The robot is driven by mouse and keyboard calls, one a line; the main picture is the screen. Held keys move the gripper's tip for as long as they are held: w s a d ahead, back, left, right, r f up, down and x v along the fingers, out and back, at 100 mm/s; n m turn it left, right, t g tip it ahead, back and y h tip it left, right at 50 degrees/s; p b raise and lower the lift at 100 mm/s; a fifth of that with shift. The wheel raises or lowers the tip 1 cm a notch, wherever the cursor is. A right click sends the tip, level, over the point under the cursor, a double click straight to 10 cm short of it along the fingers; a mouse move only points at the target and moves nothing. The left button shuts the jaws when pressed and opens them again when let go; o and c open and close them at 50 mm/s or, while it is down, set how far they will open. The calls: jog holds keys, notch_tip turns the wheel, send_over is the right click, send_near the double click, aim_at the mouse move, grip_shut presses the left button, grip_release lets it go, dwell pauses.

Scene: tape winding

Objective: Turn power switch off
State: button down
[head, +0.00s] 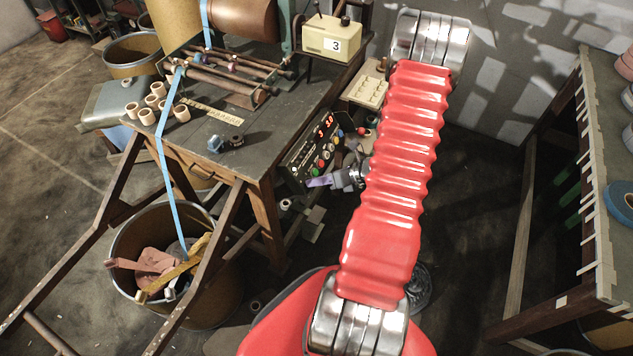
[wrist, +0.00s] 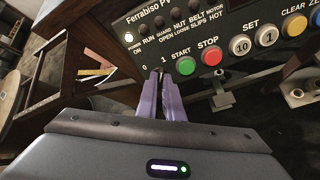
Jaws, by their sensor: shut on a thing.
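The black control panel (head: 309,152) is on the right side of the workbench. It fills the top of the wrist view (wrist: 222,32), with a lit white lamp (wrist: 129,37) by the POWER label. The power switch is at the 0 and 1 marks, mostly hidden by my fingertips. My gripper (wrist: 158,77) has its purple fingers nearly together there, shut on the power switch; which way the lever points cannot be told. In the head view my gripper (head: 318,182) reaches the panel's lower left corner from the right.
The green START button (wrist: 186,65) and red STOP button (wrist: 211,55) are just right of my fingers. The wooden workbench (head: 205,120) stands left of the panel, with a waste drum (head: 215,300) below. Another table (head: 600,190) is at the right.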

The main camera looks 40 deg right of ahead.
jog(key=n, duration=0.4)
jog(key=n+h, duration=0.1)
jog(key=n, duration=0.3)
jog(key=n+h, duration=0.1)
jog(key=n, duration=0.3)
jog(key=shift+s+a+t, duration=0.15)
jog(key=shift+a+t, duration=0.25)
jog(key=shift+n, duration=0.3)
dwell(0.4)
jog(key=c, duration=1.9)
grip_release()
